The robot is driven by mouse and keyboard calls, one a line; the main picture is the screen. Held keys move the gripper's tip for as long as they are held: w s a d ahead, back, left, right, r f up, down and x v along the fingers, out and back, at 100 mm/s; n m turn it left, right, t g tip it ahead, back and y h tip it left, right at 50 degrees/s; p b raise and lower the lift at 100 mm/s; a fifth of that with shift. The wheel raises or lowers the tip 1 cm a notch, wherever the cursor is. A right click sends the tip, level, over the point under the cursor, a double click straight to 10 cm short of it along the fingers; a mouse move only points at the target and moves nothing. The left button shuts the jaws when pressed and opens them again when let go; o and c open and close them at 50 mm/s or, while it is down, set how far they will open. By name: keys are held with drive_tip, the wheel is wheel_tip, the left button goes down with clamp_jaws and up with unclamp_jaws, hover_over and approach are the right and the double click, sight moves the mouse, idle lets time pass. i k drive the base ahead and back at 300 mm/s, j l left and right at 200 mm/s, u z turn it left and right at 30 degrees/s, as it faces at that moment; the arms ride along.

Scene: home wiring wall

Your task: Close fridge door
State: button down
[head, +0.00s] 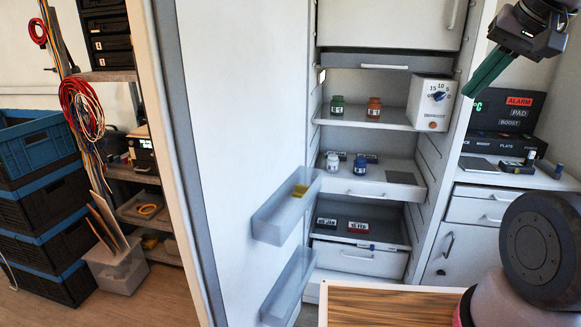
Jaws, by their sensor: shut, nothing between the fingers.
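The fridge door (235,120) stands wide open on the left, its white inner face toward me. It carries two grey door bins, an upper bin (268,222) with a small yellow item in it and a lower bin (285,292). The open fridge (398,152) shows shelves with bottles and a white thermostat box (430,102). My gripper (488,72) is at the upper right, right of the fridge opening and well away from the door. Its green fingers are shut and empty. The door's outer side is hidden.
A wooden-topped surface (385,306) stands low in front of the fridge. A counter with dark boxes (510,118) is at the right. Stacked crates (40,200), hanging cables (82,108) and a shelf unit (140,205) are at the left. Some floor shows at the lower left.

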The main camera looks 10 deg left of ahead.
sight(224, 85)
drive_tip(key=k+j+z, duration=0.1)
drive_tip(key=j, duration=0.3)
drive_tip(key=k+j+z, duration=0.1)
drive_tip(key=j, duration=0.3)
drive_tip(key=k+j+z, duration=0.1)
drive_tip(key=j, duration=0.3)
drive_tip(key=k+j, duration=0.15)
drive_tip(key=j, duration=0.25)
drive_tip(key=k+j+z, duration=0.15)
drive_tip(key=j, duration=0.25)
drive_tip(key=k+j+z, duration=0.1)
drive_tip(key=j, duration=0.3)
drive_tip(key=k+j, duration=0.15)
drive_tip(key=j, duration=0.25)
drive_tip(key=k+j+z, duration=0.15)
drive_tip(key=j, duration=0.3)
drive_tip(key=k+j, duration=0.1)
drive_tip(key=j, duration=0.3)
drive_tip(key=z, duration=0.05)
